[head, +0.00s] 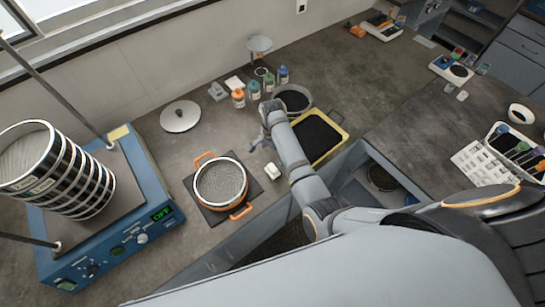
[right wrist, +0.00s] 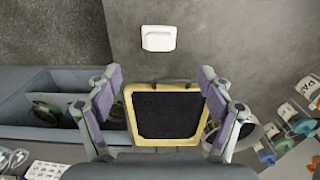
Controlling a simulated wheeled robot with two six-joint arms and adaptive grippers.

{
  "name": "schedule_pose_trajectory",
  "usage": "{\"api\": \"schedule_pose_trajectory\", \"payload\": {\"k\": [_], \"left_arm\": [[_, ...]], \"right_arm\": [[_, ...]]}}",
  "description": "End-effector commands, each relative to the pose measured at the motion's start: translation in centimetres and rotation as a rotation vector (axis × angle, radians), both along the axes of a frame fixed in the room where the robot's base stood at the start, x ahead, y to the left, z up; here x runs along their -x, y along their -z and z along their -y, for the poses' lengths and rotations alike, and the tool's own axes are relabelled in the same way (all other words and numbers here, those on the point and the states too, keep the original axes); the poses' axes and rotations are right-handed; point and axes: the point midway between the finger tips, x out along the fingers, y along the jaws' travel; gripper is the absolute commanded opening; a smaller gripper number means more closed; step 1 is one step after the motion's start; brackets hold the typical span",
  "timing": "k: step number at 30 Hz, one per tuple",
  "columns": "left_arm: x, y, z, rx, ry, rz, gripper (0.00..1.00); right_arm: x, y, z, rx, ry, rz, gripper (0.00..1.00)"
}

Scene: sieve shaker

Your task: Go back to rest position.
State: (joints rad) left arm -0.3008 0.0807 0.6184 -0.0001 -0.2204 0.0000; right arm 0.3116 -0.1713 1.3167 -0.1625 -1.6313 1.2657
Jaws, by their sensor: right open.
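My right gripper (head: 266,118) is above the bench, left of a yellow-rimmed tray (head: 341,132) with a black inside. In the right wrist view, its two fingers (right wrist: 158,76) are spread wide with nothing between them. The tray (right wrist: 128,112) shows beyond and between the fingers, apart from them as far as I can tell. My right arm comes in from the lower right and crosses in front of part of the tray. My left gripper is not in view.
A sieve stack (head: 72,178) stands on a blue shaker (head: 118,246) at the left. An orange-handled pot (head: 221,183), a small white block (head: 272,171), a grey lid (head: 181,116), a dark round pan (head: 305,93) and several bottles (head: 254,91) are on the bench.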

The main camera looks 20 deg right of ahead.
Motion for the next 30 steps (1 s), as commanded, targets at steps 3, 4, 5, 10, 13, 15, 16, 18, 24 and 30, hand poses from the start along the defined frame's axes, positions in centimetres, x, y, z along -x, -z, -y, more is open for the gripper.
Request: {"api": "schedule_pose_trajectory", "payload": {"k": [3, 4, 5, 10, 13, 15, 16, 18, 24, 30], "left_arm": [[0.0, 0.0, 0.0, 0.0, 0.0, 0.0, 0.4], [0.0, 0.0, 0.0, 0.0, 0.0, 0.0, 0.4], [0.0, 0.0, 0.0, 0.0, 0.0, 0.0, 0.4], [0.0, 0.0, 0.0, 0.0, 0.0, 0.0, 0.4], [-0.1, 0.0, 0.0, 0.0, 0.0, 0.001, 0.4], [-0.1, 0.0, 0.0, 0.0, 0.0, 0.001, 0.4], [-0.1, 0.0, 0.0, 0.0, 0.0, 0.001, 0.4], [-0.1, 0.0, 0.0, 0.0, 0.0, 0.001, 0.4], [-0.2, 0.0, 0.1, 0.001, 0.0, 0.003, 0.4], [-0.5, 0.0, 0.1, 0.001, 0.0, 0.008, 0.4]], "right_arm": [[0.1, -0.5, 0.0, -0.001, 0.0, -0.001, 0.81], [0.1, -0.5, 0.0, -0.001, 0.0, -0.001, 0.81], [0.1, -0.5, 0.0, -0.001, 0.0, -0.001, 0.81], [0.1, -0.5, 0.0, -0.001, 0.0, -0.001, 0.81], [0.1, -0.5, 0.0, 0.0, 0.0, -0.001, 0.81], [0.1, -0.5, 0.0, 0.0, 0.0, -0.001, 0.81], [0.1, -0.5, 0.0, 0.0, 0.0, -0.001, 0.81], [0.1, -0.5, 0.1, 0.0, -0.002, -0.001, 0.81], [4.3, 0.1, 4.0, 0.03, -0.212, 0.055, 0.81], [10.7, -2.2, 8.1, 0.115, -0.615, 0.14, 0.81]]}}
